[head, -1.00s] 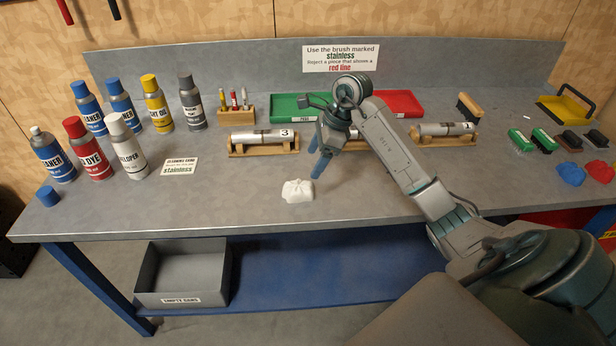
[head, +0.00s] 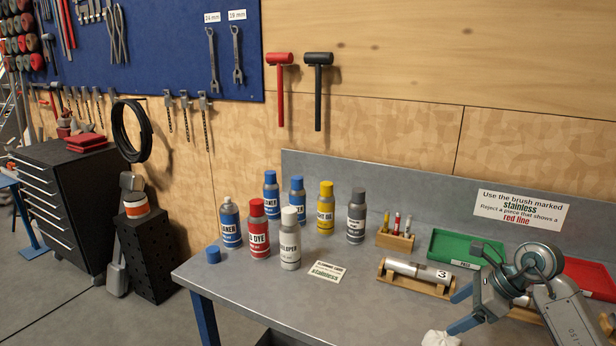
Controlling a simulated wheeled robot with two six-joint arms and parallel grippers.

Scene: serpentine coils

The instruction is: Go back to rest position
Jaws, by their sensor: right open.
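My right gripper (head: 466,308) shows at the lower right of the head view, above the bench. Its two blue fingers are spread apart with nothing between them. It is just right of the metal cylinder marked 3 (head: 405,268), which lies in a wooden cradle (head: 440,291), and above a white crumpled cloth (head: 440,339) at the bottom edge. My right arm covers part of the bench behind it. My left gripper is not in view.
Several spray cans, such as the red dye can (head: 259,232), stand on the left of the bench (head: 235,285). A green tray (head: 470,250) and a red tray (head: 590,278) lie at the back. A black drawer cabinet (head: 65,205) stands at far left.

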